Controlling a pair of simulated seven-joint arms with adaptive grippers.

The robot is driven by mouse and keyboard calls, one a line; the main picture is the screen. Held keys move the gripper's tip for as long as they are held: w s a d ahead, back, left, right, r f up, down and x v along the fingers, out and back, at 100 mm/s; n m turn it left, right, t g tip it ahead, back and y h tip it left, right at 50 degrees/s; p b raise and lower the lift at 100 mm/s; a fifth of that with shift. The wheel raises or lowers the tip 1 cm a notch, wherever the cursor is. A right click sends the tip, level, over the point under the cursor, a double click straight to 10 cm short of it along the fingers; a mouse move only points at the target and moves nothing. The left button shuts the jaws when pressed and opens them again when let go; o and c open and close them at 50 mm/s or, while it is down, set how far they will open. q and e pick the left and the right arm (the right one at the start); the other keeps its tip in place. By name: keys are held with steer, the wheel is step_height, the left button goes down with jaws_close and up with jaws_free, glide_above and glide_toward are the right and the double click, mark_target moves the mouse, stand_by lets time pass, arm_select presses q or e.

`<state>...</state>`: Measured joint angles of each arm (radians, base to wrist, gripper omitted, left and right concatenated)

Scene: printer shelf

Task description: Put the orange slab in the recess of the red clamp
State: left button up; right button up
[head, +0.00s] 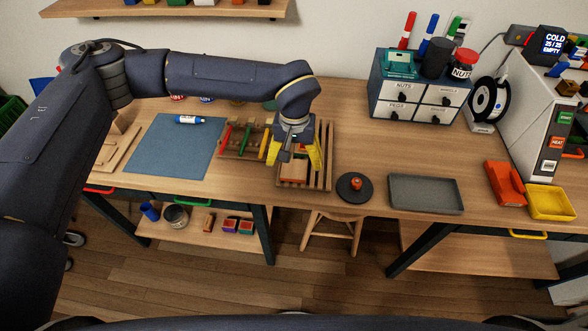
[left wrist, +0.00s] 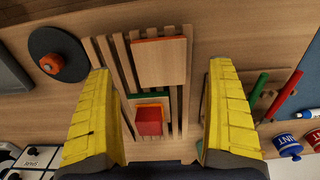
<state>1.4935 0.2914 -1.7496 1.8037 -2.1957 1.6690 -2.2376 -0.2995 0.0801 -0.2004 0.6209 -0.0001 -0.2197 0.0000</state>
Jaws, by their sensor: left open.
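A flat square piece with a wood-coloured top and an orange edge (head: 293,171), seemingly the orange slab, lies on the slatted wooden rack; it also shows in the left wrist view (left wrist: 160,64). My left gripper (head: 297,161) points down over the rack, its yellow fingers open and apart. In the left wrist view nothing is held between the fingers (left wrist: 162,70). A red cube (left wrist: 149,121) sits over orange and green pieces beside the slab. A red-orange block (head: 505,184), probably the red clamp, stands at the far right; its recess is unclear. My right gripper is not in view.
A grey tray (head: 426,207) and a black disc with an orange knob (head: 355,187) lie right of the rack (head: 324,140). A yellow tray (head: 551,203) is beside the red-orange block. A drawer cabinet (head: 418,97) stands behind. The blue mat (head: 175,150) is mostly clear.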

mark_target(294, 168)
arm_select(q)
steer(key=shift+f, duration=1.9)
steer(key=c, duration=1.4)
steer(key=shift+o, duration=0.2)
